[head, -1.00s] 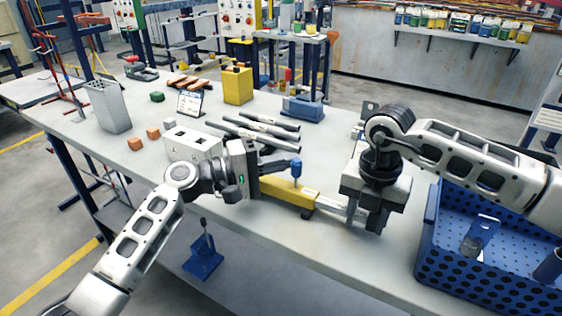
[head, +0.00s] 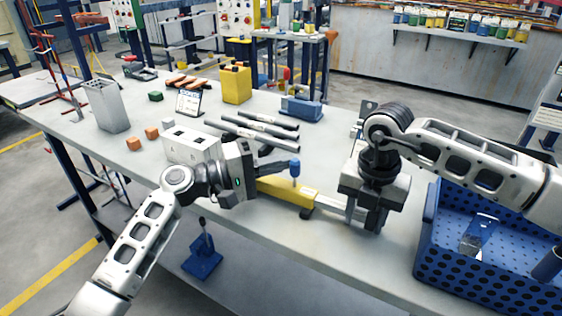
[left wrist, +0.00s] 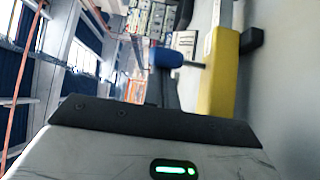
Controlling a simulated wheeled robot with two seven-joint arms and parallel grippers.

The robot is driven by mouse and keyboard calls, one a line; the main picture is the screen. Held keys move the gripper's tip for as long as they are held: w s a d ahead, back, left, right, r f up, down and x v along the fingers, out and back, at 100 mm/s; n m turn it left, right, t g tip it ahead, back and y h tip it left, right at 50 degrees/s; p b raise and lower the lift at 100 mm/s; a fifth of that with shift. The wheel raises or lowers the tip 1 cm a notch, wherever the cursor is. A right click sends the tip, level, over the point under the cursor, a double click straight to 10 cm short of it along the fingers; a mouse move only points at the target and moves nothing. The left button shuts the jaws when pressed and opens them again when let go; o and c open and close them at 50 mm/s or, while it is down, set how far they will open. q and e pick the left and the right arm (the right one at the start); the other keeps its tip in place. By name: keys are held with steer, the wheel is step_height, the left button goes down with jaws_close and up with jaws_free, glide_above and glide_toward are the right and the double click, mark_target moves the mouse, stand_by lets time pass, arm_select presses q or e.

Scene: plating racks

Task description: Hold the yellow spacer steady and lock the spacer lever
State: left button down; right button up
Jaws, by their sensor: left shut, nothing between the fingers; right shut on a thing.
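The yellow spacer (head: 290,193) lies near the front edge of the table, with a pale metal bar at its right end. It also shows in the left wrist view (left wrist: 220,75). Its lever has a blue knob (head: 295,168) standing up above the yellow body; in the left wrist view the knob (left wrist: 165,57) sits on a dark rod beside the spacer. My left gripper (head: 290,163) is shut and empty, its tips close beside the knob; contact is unclear. My right gripper (head: 368,220) is shut on the spacer's right end, its fingertips partly hidden.
A blue perforated crate (head: 440,245) stands at the right. Dark rods (head: 255,132), a white block with sockets (head: 190,145) and orange cubes (head: 142,138) lie behind my left gripper. A yellow box (head: 237,86) stands farther back.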

mark_target(293, 177)
arm_select(q)
steer(key=shift+s, duration=0.2)
steer(key=shift+s+m+h, duration=0.1)
steer(key=shift+m+h, duration=0.2)
steer(key=shift+s+a+f, duration=0.1)
steer(key=shift+s+a, duration=0.05)
steer(key=shift+s, duration=0.1)
steer(key=shift+s+a+f, duration=0.25)
steer(key=shift+s+f, duration=0.1)
steer(key=shift+s, duration=0.3)
steer(key=shift+s+a+f, duration=0.2)
steer(key=shift+s+f, duration=0.35)
steer(key=shift+f, duration=0.1)
steer(key=v, duration=1.2)
